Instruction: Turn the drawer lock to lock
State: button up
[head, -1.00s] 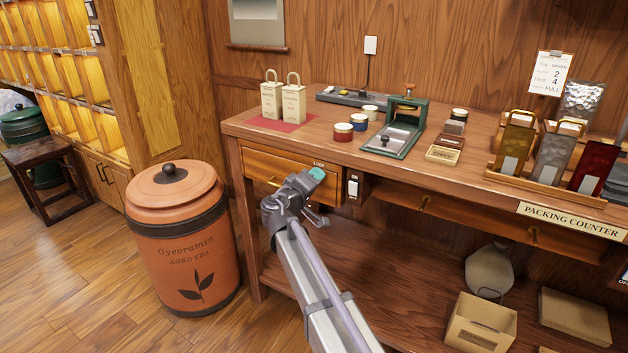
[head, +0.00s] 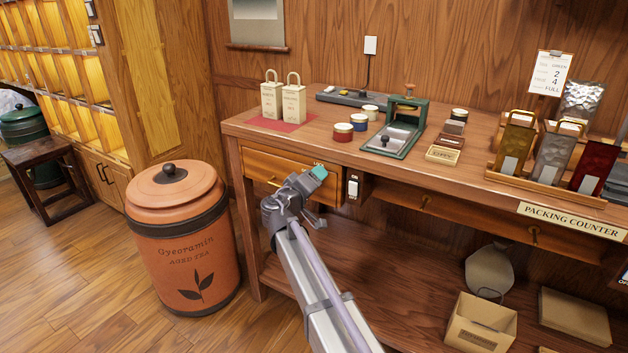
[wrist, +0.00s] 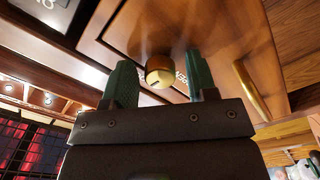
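The drawer (head: 258,163) is shut at the left end of the counter. In the wrist view, its round brass lock (wrist: 159,74) has a small dark slot and stands out from the wooden drawer front (wrist: 215,28). My gripper (wrist: 161,80) is open, with one green finger on each side of the lock. Gaps show between the lock and both fingers, so it is not gripped. In the head view, my gripper (head: 319,172) is at the drawer's right end and hides the lock. Lettering beside the lock is partly covered by the right finger.
A brass drawer handle (wrist: 251,91) is close to the right finger in the wrist view. A white switch (head: 353,187) is just right of the gripper in the head view. An orange tea barrel (head: 180,235) stands left of the counter (head: 290,138).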

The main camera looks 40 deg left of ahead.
jog(key=shift+o, duration=0.3)
jog(key=s+d, duration=0.1)
jog(key=s, duration=0.9)
jog(key=shift+s+d, duration=0.15)
jog(key=shift+s, duration=0.25)
jog(key=shift+d, duration=0.1)
jog(key=w+d+f+m+g+h, duration=0.15)
jog(key=d+f+g, duration=0.3)
jog(key=d, duration=0.55)
jog(key=s+d+f+m+g+h, duration=0.1)
jog(key=d+f+g+h, duration=0.3)
jog(key=d, duration=0.6)
jog(key=w+d+f+m+g, duration=0.1)
jog(key=d+f+g, duration=0.3)
jog(key=d, duration=0.5)
jog(key=s+d+f+m+g+y, duration=0.25)
jog(key=d+m, duration=0.25)
jog(key=d, duration=1.3)
jog(key=s+d+f+m+g+y, duration=0.1)
jog(key=s+d+f+m+g, duration=0.2)
jog(key=d, duration=1.6)
notch_tip(320, 180, up, 32)
jog(key=m+p, duration=0.1)
jog(key=p, duration=3)
jog(key=shift+w+a, duration=0.15)
jog(key=shift+w, duration=0.3)
